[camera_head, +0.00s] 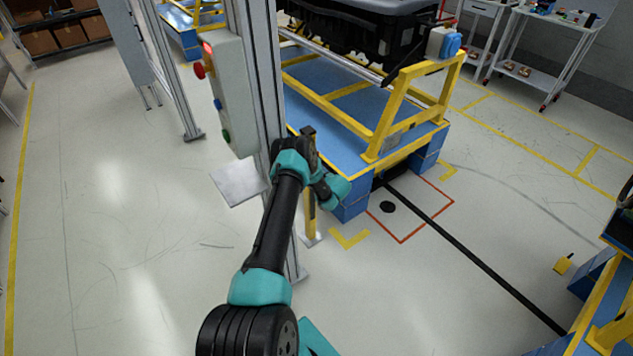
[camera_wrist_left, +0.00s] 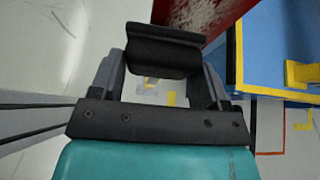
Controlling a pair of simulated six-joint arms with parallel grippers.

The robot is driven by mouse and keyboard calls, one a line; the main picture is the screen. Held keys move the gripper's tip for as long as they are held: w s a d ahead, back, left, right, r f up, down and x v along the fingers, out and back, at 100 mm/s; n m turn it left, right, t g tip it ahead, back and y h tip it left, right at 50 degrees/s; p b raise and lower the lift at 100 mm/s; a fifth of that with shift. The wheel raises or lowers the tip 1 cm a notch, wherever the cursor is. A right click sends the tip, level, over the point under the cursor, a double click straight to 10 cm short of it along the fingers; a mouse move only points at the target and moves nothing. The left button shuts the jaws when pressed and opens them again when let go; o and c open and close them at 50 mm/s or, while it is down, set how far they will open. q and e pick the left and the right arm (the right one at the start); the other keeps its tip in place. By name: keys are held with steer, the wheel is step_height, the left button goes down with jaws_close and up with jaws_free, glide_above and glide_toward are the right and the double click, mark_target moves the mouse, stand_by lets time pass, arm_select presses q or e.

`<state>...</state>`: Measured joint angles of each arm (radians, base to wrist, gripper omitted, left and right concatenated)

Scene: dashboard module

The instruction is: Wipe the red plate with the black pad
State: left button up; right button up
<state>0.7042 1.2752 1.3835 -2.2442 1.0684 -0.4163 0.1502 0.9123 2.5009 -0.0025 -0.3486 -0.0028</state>
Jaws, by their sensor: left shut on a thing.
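The black pad (camera_wrist_left: 163,50) is a dark block with a raised lip, held across the fingers of my left gripper (camera_wrist_left: 160,72) in the left wrist view. The gripper is shut on it. The red plate (camera_wrist_left: 212,14) shows at the top of that view, just beyond the pad, with a whitish smeared patch on its face. The pad overlaps the plate's lower edge in the picture; I cannot tell whether they touch. In the head view my left arm reaches to the metal post, and the plate and pad cannot be made out there. My right gripper is not in view.
A grey metal post (camera_head: 266,80) with a control box (camera_head: 230,95) stands close beside my left arm. A blue platform with a yellow frame (camera_head: 390,110) carries a black bin (camera_head: 350,30) to the right. Open floor (camera_head: 120,230) lies to the left.

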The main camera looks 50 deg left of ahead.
arm_select(q)
steer(key=shift+a, duration=0.6)
steer(key=shift+w, duration=0.1)
steer(key=shift+w+d, duration=0.15)
steer(key=shift+w, duration=0.8)
steer(key=shift+w+d, duration=0.15)
steer(key=shift+w, duration=0.8)
steer(key=shift+r, duration=0.1)
steer(key=shift+a+r, duration=0.15)
steer(key=shift+r, duration=0.6)
steer(key=shift+s+a, duration=0.15)
steer(key=shift+s, duration=1.85)
